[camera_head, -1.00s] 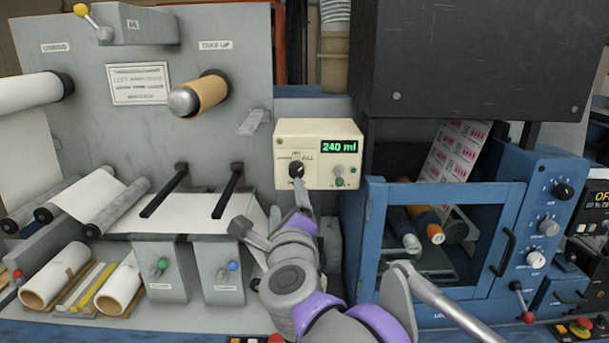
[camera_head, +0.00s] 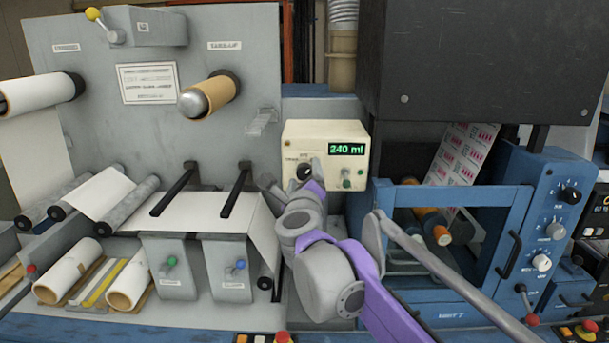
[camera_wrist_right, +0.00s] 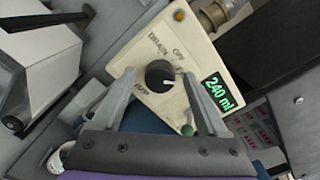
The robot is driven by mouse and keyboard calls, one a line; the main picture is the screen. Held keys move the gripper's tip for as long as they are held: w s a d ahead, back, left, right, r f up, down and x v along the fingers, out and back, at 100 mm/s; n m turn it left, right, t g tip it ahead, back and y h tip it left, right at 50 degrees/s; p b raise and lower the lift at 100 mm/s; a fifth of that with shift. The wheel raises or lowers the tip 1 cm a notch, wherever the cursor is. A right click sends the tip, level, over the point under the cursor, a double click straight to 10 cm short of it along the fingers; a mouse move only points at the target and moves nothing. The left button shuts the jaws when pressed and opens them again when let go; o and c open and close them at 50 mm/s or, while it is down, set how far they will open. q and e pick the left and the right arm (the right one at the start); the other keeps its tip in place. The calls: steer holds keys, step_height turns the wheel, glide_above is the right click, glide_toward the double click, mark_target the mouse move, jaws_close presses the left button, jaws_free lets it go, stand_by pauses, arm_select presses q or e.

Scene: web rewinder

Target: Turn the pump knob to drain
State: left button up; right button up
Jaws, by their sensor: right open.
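The pump box (camera_head: 325,138) is a cream panel with a green 240 ml display, and it also shows in the wrist view (camera_wrist_right: 195,102). Its black round knob (camera_wrist_right: 160,76) carries a short white mark toward the lower right of the wrist view. The DRAIN label is above the knob in that view, with OFF to its right. The knob is partly visible in the head view (camera_head: 304,172). My right gripper (camera_wrist_right: 158,72) is open, its fingers on either side of the knob; contact cannot be told. My left gripper is not in view.
A small green control (camera_wrist_right: 187,130) sits near the right finger in the wrist view. The grey web panel (camera_head: 120,60) with rolls is left of the box. A blue-framed enclosure (camera_head: 455,195) and dark hood (camera_head: 460,60) stand close on the right.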

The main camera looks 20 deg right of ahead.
jaws_close()
stand_by(0.4)
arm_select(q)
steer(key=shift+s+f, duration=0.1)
arm_select(e)
steer(key=n+b, duration=0.2)
steer(key=n, duration=0.2)
steer(key=shift+f, duration=0.1)
steer(key=n+b, duration=0.1)
steer(key=n, duration=0.3)
steer(key=shift+n, duration=0.3)
steer(key=n+b, duration=0.1)
steer(key=n, duration=0.3)
steer(key=shift+b, duration=0.35)
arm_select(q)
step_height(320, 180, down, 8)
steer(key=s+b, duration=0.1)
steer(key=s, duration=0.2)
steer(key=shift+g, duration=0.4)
arm_select(e)
steer(key=n, duration=0.5)
steer(key=shift+r, duration=0.2)
steer(key=shift+n, duration=0.3)
